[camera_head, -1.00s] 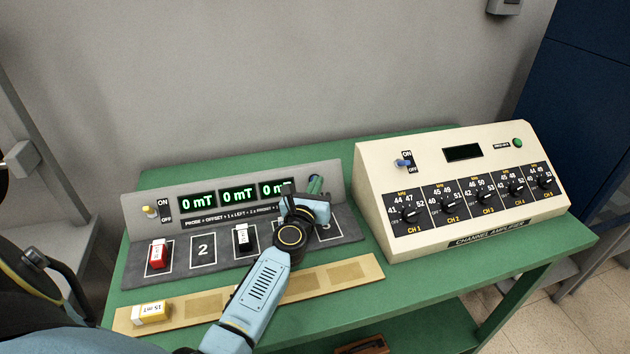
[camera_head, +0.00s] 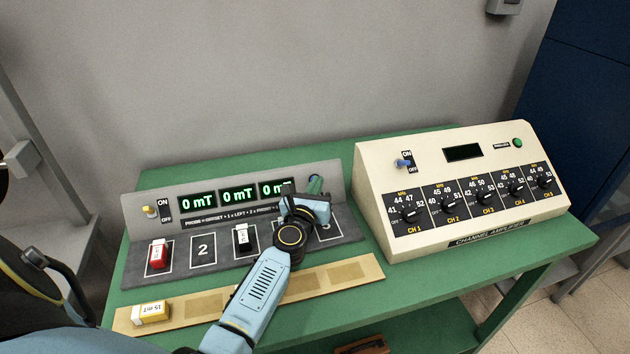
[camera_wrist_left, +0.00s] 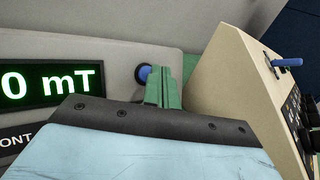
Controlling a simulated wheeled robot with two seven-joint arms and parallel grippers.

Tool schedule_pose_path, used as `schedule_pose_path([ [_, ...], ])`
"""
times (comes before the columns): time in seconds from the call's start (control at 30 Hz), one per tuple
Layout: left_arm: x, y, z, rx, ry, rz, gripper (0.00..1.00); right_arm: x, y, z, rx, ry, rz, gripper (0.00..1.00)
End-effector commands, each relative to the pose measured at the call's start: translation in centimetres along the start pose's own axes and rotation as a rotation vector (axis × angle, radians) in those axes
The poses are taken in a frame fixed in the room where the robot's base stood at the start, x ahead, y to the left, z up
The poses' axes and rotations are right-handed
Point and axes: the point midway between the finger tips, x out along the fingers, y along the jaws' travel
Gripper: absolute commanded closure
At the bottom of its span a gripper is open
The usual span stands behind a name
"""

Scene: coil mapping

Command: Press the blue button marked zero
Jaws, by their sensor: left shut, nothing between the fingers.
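The blue button (camera_wrist_left: 142,75) sits on the grey panel face, right of the 0 mT display, in the left wrist view. Any zero marking on it is not visible. In the head view it is mostly hidden behind my gripper. My left gripper (camera_head: 315,184) is shut and empty, with its green fingers pointing at the panel's right end. In the left wrist view the fingers (camera_wrist_left: 164,88) overlap the button's right edge. I cannot tell whether they touch it.
Three displays (camera_head: 238,194) read 0 mT. A red block (camera_head: 158,254) and a black block (camera_head: 243,240) stand on the grey base. A yellow-and-white block (camera_head: 151,313) lies on the wooden strip. The cream channel amplifier (camera_head: 375,195) stands close on the right.

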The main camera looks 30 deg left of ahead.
Motion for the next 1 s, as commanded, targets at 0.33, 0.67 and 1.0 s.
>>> schedule_pose_path([
  [0.33, 0.63, 0.48, -0.49, 0.000, 0.000, 0.000, 1.00, 0.73, -0.03, 0.05, 0.000, 0.000, 0.000, 0.21],
  [0.67, 0.66, 0.50, -0.47, 0.000, 0.000, 0.000, 1.00, 0.72, -0.03, 0.02, 0.000, 0.001, 0.000, 0.21],
  [1.0, 0.36, 0.27, -0.20, -0.001, 0.001, 0.000, 1.00, 0.36, -0.04, -0.03, 0.000, 0.001, 0.000, 0.21],
])
